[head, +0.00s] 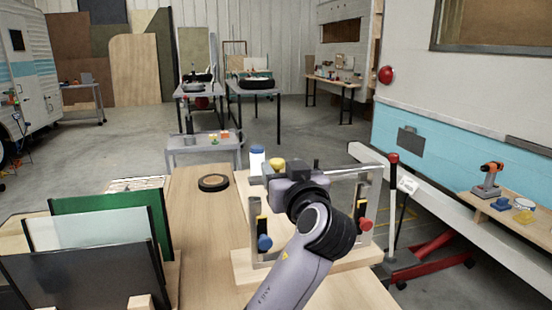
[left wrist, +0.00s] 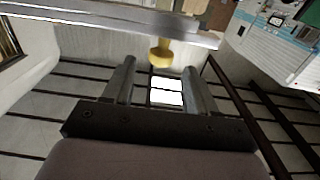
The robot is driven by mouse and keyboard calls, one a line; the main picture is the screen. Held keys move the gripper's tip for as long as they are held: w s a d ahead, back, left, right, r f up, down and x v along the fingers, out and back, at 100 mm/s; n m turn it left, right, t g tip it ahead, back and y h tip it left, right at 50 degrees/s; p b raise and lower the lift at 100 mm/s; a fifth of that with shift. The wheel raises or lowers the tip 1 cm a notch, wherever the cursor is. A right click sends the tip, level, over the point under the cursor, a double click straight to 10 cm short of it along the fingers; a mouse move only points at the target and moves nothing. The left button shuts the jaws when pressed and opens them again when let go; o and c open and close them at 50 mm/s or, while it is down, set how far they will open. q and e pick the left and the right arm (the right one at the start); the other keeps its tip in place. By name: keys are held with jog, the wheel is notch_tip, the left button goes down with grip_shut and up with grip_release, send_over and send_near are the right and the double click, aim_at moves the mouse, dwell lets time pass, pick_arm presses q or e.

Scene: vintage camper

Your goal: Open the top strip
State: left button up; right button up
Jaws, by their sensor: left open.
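A small frame with metal side posts stands on a wooden base (head: 357,263) on the bench. Its top strip (head: 345,173) is a pale metal bar; it also crosses the upper part of the left wrist view (left wrist: 100,20). A yellow knob (head: 277,163) sits at the strip's left part and hangs from its edge in the left wrist view (left wrist: 160,53). A blue knob (head: 264,243) and a red knob (head: 365,224) are on the side posts. My left gripper (left wrist: 158,75) is open, its fingers either side of the knob's line, apparently not holding it. My arm hides the frame's middle.
A rack of upright panels (head: 104,237) stands at the left of the bench. A round dark-rimmed disc (head: 213,183) and a white jar with a blue lid (head: 257,158) are behind the frame. A camper wall (head: 440,130) is at the right.

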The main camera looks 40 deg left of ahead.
aim_at(277, 161)
pick_arm(q)
jog(key=shift+p+x, duration=0.35)
jog(key=shift+x, duration=2.15)
jog(key=shift+c, duration=0.3)
grip_shut()
jog(key=shift+r, duration=0.1)
